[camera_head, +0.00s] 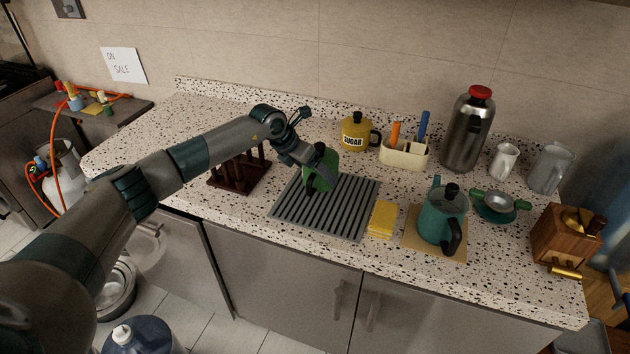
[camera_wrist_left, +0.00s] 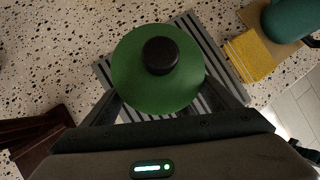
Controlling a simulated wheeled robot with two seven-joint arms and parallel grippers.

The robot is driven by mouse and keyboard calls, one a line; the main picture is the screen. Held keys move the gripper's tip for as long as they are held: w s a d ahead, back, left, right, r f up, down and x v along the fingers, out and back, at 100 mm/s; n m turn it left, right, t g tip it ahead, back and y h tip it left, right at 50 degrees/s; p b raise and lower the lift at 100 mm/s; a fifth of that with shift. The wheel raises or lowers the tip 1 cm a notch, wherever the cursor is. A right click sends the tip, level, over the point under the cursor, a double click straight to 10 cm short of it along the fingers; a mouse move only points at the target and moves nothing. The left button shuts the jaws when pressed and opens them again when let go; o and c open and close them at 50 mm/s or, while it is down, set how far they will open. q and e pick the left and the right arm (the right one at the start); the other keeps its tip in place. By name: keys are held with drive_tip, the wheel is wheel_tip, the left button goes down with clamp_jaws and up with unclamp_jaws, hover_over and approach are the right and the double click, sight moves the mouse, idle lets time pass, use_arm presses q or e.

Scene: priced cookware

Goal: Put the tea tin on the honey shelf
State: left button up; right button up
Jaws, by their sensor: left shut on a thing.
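A green round tin with a black lid knob (camera_head: 328,165) is in my left gripper (camera_head: 314,172), over the back part of the grey ribbed mat (camera_head: 330,222). I see no label on it, so I cannot read whether it says tea. In the left wrist view the green lid (camera_wrist_left: 135,85) faces the camera, with my left gripper's fingers (camera_wrist_left: 168,108) shut on either side. I cannot tell whether the tin touches the mat. No shelf marked honey can be made out. My right gripper is out of view.
A dark wooden rack (camera_head: 238,177) stands left of the mat. A yellow sugar canister (camera_head: 355,132) and a cream caddy (camera_head: 404,153) stand behind. A yellow sponge (camera_head: 382,219) and a teal pot (camera_head: 442,214) are to the right. The counter's left part is clear.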

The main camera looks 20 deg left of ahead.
sight(315, 182)
use_arm(q)
drive_tip(key=shift+f+p, duration=0.5)
wheel_tip(315, 182, down, 2)
drive_tip(key=shift+p, duration=0.6)
drive_tip(key=shift+f, duration=0.4)
drive_tip(key=shift+f, duration=0.1)
drive_tip(key=o, duration=1)
drive_tip(key=shift+f, duration=0.1)
drive_tip(key=o, duration=0.4)
drive_tip(key=shift+c, duration=0.2)
